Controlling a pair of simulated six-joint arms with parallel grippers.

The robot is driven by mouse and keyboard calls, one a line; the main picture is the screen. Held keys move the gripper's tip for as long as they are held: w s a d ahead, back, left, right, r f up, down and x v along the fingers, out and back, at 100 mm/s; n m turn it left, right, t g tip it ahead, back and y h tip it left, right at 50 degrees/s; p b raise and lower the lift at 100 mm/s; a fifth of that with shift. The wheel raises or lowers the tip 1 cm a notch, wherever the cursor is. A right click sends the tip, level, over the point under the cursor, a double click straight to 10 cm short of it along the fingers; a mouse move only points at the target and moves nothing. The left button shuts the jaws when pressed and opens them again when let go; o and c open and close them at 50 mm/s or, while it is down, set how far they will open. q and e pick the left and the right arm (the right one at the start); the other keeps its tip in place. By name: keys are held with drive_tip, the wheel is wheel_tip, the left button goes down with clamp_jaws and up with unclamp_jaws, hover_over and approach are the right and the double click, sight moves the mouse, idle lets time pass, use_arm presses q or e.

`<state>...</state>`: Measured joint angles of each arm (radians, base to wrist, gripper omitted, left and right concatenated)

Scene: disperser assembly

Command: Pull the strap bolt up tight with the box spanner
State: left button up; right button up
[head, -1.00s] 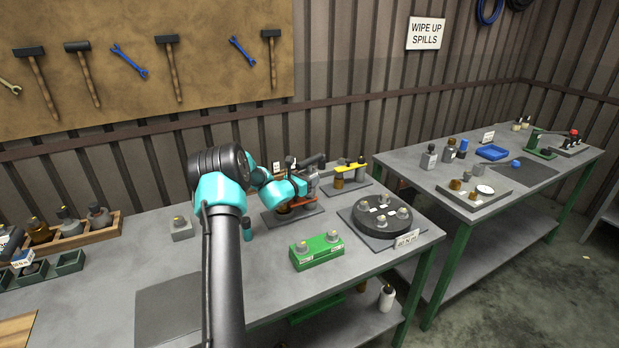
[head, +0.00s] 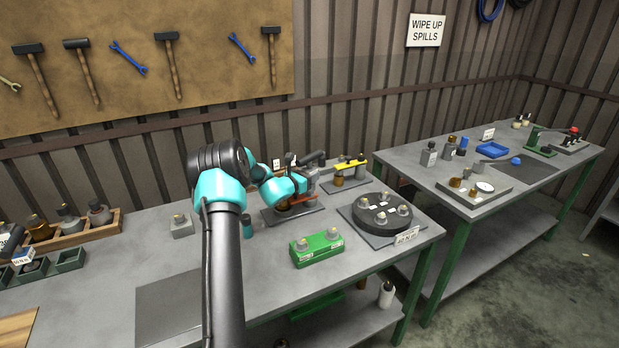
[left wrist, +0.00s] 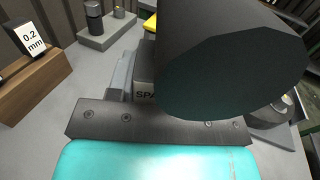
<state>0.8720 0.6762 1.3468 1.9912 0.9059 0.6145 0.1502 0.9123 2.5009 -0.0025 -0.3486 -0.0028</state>
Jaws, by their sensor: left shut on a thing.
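My left gripper (head: 311,183) is at the fixture on the near bench, seen from behind and partly hidden by its own teal wrist. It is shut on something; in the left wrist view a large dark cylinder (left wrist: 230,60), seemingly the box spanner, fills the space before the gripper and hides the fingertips. A dark block (left wrist: 146,92) lettered "SPA" shows behind it. The fixture's grey base plate (head: 270,217) and an orange-brown part (head: 309,200) show below the gripper. The strap bolt is not distinguishable. My right gripper is not in view.
A stand with a yellow bar (head: 350,163) is just right of the fixture. A round black holder (head: 370,222) and a green block (head: 316,252) stand nearer. A grey block (head: 181,229) and a wooden rack (head: 108,222) are left. The front bench is mostly clear.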

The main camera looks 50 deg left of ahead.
use_arm(q)
drive_tip(key=shift+r, duration=0.6)
drive_tip(key=shift+f, duration=1.2)
idle(0.4)
drive_tip(key=shift+r, duration=1.2)
